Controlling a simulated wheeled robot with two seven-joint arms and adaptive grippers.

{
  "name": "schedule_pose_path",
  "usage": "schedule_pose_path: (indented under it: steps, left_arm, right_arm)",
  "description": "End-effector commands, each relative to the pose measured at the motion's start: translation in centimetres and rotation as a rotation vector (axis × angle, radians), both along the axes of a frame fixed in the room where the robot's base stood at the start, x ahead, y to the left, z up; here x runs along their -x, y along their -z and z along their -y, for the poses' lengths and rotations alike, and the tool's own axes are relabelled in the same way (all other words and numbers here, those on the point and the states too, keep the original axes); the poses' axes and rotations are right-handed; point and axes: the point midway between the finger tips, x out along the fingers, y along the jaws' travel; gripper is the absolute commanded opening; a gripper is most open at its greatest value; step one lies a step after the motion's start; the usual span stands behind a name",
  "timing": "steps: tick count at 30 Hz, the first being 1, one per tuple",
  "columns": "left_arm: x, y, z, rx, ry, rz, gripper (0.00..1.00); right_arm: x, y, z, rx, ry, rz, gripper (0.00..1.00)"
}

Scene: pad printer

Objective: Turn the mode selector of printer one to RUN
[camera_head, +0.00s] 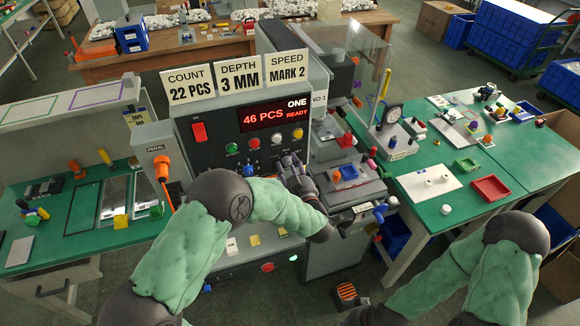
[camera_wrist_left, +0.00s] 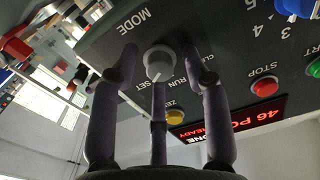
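The mode selector (camera_wrist_left: 158,62) is a round grey knob on the dark panel of printer one (camera_head: 222,150), with MODE, RUN and SET lettered around it. A pale pointer mark shows on the knob, toward the RUN and SET side; I cannot tell exactly which label it meets. My left gripper (camera_head: 288,162) is at the panel's lower right and hides the knob in the head view. In the left wrist view, its dark fingers (camera_wrist_left: 158,68) are spread on both sides of the knob, with visible gaps.
A yellow button (camera_wrist_left: 175,117) and red stop button (camera_wrist_left: 264,87) sit near the knob. The red display (camera_head: 273,115) reads 46 PCS READY. An orange-handled pedal box (camera_head: 160,160) is left of the panel. Green tables (camera_head: 500,150) with small parts flank the printer.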

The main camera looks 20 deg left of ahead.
Motion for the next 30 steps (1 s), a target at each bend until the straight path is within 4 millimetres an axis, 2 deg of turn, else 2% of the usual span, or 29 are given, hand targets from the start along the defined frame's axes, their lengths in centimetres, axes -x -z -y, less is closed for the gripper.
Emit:
schedule_pose_path:
  steps: [1,4,17,30]
  left_arm:
    - [0.0,0.0,0.0,0.000,0.000,0.000,0.29]
    - [0.0,0.0,0.0,0.000,0.000,0.000,0.00]
    - [0.0,0.0,0.0,0.039,0.000,0.028,0.00]
    - [0.0,0.2,0.0,0.311,0.000,0.215,0.00]
  right_arm:
    - [0.0,0.0,0.0,0.000,0.000,0.000,0.00]
    - [0.0,0.0,0.0,0.000,0.000,0.000,0.00]
    - [0.0,0.5,0.0,0.000,0.000,0.000,0.00]
    - [0.0,3.6,0.0,0.000,0.000,0.000,0.00]
